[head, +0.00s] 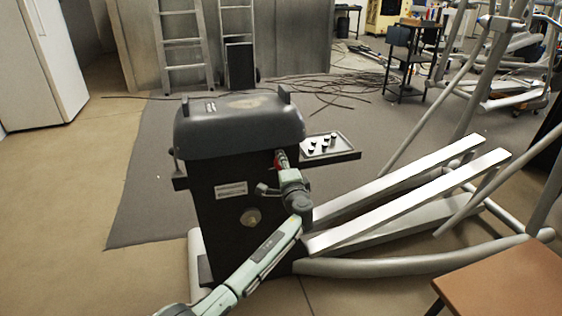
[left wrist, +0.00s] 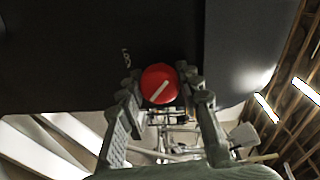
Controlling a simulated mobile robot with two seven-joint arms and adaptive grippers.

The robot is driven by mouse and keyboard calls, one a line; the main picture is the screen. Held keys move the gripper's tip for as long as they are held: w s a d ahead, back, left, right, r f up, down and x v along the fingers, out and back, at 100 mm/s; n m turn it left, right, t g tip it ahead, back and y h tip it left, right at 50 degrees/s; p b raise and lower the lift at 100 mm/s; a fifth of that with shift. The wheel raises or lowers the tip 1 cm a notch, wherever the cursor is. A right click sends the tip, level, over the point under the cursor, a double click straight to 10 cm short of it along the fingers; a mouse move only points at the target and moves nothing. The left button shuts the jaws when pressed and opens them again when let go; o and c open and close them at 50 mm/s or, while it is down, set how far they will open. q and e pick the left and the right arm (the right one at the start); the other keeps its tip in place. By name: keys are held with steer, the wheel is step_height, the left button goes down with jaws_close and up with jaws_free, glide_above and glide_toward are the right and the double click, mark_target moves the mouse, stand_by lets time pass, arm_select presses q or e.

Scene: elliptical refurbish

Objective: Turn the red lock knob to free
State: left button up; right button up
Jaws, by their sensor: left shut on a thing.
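The red lock knob (left wrist: 160,83) is a round red disc with a white bar across it, on the dark machine housing (left wrist: 90,45). The bar slants from lower left to upper right in the left wrist view. My left gripper (left wrist: 161,88) has a finger on each side of the knob and is shut on it. In the head view the left gripper (head: 283,166) reaches the right side of the housing (head: 240,125), and only a bit of red shows there. My right gripper is not in view.
Long pale rails (head: 410,200) slope up at the right. A brown table top (head: 510,285) is at the lower right. Open floor (head: 70,220) lies left.

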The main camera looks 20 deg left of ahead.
arm_select(q)
steer(key=m+p, duration=0.1)
steer(key=m, duration=0.1)
steer(key=m+p, duration=0.1)
steer(key=m, duration=0.2)
steer(key=shift+r+g+y, duration=0.1)
steer(key=shift+g+y, duration=0.2)
steer(key=shift+g, duration=0.1)
steer(key=shift+m+p, duration=0.8)
steer(key=shift+m, duration=1.2)
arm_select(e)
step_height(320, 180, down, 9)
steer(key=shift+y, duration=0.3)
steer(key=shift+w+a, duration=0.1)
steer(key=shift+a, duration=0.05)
arm_select(q)
steer(key=o, duration=1.2)
steer(key=shift+c, duration=0.2)
steer(key=shift+s+d, duration=0.2)
steer(key=v, duration=1.1)
steer(key=shift+d, duration=0.25)
steer(key=shift+s, duration=0.15)
